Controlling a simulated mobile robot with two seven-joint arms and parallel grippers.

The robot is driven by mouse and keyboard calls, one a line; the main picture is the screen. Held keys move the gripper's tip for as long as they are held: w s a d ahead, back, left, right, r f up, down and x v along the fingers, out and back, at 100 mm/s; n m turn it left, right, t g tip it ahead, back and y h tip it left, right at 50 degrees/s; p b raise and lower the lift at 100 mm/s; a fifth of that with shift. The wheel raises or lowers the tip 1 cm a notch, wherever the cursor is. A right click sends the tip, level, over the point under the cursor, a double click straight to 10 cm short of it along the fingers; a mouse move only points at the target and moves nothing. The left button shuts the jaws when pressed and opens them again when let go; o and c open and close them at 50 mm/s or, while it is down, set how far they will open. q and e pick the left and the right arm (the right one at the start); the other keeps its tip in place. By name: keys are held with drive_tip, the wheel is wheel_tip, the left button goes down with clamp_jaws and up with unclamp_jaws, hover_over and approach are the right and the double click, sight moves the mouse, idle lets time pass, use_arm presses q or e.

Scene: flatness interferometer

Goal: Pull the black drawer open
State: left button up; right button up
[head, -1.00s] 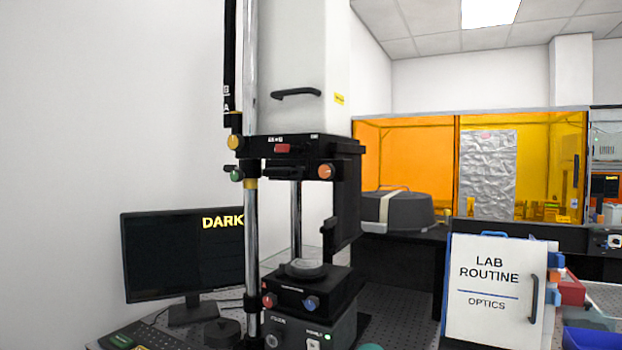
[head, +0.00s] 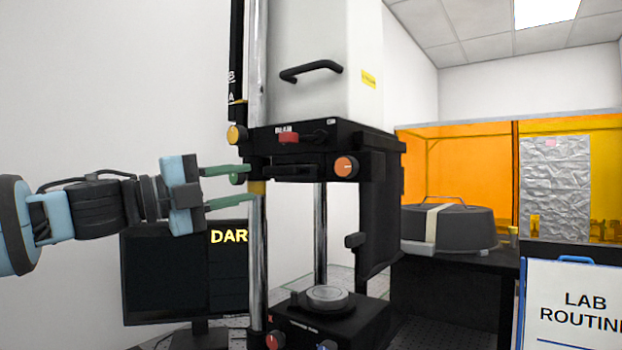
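The interferometer's black block (head: 345,140) sits under its white housing. A black drawer-like front (head: 296,167) shows in its lower face, between a red knob (head: 289,137) above and an orange knob (head: 345,167) to the right. I cannot tell how far it is pushed in. My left gripper (head: 247,184) comes in from the left. My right gripper is out of view.
A lower black stage (head: 365,325) carries a round metal disc (head: 328,296). A monitor (head: 165,280) stands behind my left arm. A grey lidded case (head: 460,228) and a white sign (head: 575,305) are at the right. Space in front of the block looks clear.

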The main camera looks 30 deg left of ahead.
sight(276, 171)
use_arm(q)
drive_tip(key=shift+s+d+r, duration=0.2)
drive_tip(key=shift+d+r, duration=0.05)
drive_tip(key=shift+r, duration=0.25)
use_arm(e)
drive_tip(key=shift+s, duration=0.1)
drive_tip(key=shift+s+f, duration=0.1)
use_arm(q)
drive_tip(key=b+x, duration=0.1)
drive_tip(key=x, duration=0.5)
drive_tip(key=shift+w+f, duration=0.1)
drive_tip(key=shift+w, duration=0.05)
drive_tip(key=shift+b+x, duration=0.3)
drive_tip(key=shift+x, duration=0.5)
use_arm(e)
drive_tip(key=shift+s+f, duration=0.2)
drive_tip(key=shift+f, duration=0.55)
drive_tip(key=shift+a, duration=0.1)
use_arm(q)
clamp_jaws()
